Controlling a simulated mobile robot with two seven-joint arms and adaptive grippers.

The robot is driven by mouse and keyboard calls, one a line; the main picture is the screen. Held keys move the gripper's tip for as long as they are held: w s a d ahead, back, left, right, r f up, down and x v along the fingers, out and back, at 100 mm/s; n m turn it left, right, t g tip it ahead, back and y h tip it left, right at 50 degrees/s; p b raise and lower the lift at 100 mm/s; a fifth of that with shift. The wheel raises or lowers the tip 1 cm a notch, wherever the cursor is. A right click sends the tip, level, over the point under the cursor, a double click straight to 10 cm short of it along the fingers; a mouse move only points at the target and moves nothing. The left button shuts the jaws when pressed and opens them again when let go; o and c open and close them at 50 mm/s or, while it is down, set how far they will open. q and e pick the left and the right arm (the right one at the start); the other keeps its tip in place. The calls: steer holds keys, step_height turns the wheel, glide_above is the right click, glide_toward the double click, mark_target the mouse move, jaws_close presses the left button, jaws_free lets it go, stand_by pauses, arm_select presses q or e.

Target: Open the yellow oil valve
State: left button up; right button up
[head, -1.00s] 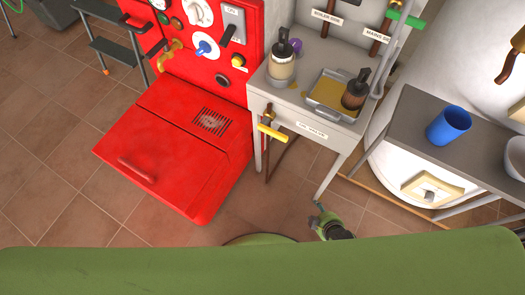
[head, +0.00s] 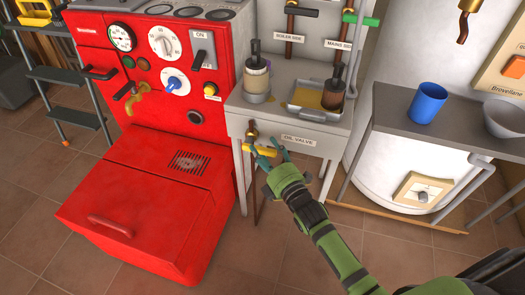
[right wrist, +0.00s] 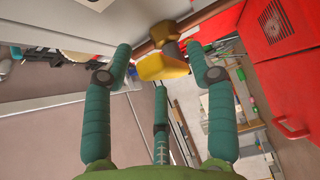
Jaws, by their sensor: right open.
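The yellow oil valve handle (head: 258,149) sits on a brass fitting and pipe (head: 251,131) under the front of the grey bench, left of the "OIL VALVE" label (head: 299,141). It lies roughly level in the head view. My right gripper (head: 268,156) is open at the handle, its teal fingers partly covering the right end. In the right wrist view, the yellow handle (right wrist: 160,66) shows between the spread fingers of my right gripper (right wrist: 160,72), near their tips. I cannot tell whether any finger touches it. My left gripper is not in view.
The red boiler (head: 150,205) stands close on the left. Bottles and an oily tray (head: 318,114) rest on the bench (head: 238,107) above the valve. A bench leg (head: 240,180) stands just left of the pipe. A grey side table (head: 470,140) is on the right.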

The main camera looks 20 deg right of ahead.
steer(key=shift+w+a, duration=0.15)
steer(key=shift+w, duration=0.55)
jaws_close()
